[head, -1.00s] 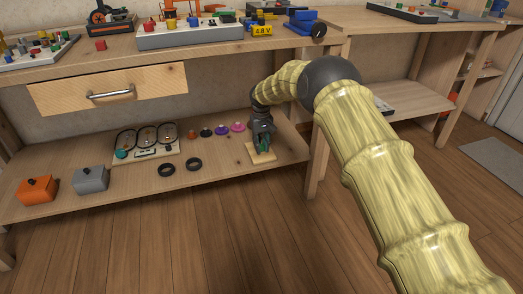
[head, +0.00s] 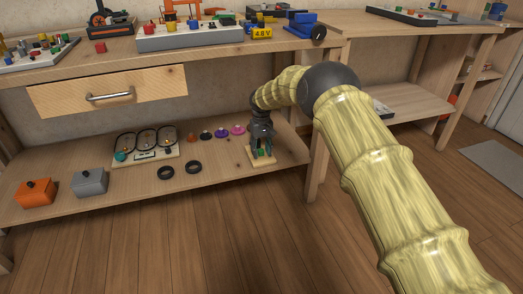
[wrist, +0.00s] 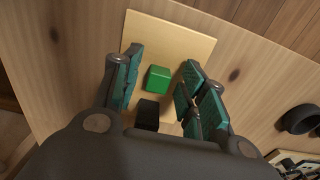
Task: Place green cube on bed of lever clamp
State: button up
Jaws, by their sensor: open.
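The green cube (wrist: 158,79) rests on a pale square wooden board (wrist: 198,40) on the lower shelf. My gripper (wrist: 161,64) is open, with one green-padded finger on each side of the cube and gaps to both. A black block-like piece (wrist: 148,114) is beside the cube, toward my palm. In the head view my gripper (head: 262,145) points down over the right end of the shelf, and the cube (head: 261,152) shows small between the fingers. I cannot pick out the lever clamp for sure; a blue device with a dark wheel (head: 303,25) stands on the upper bench.
Left of the board on the shelf are two black rings (head: 193,165), several coloured knobs (head: 222,132) and a tray with three loops (head: 145,152). An orange box (head: 36,193) and a grey box (head: 90,182) stand farther left. The upper bench (head: 215,51) overhangs the shelf.

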aim_at(261, 151)
notch_tip(261, 151, up, 8)
jog(key=p, duration=0.4)
jog(key=shift+f, duration=0.15)
dwell(0.6)
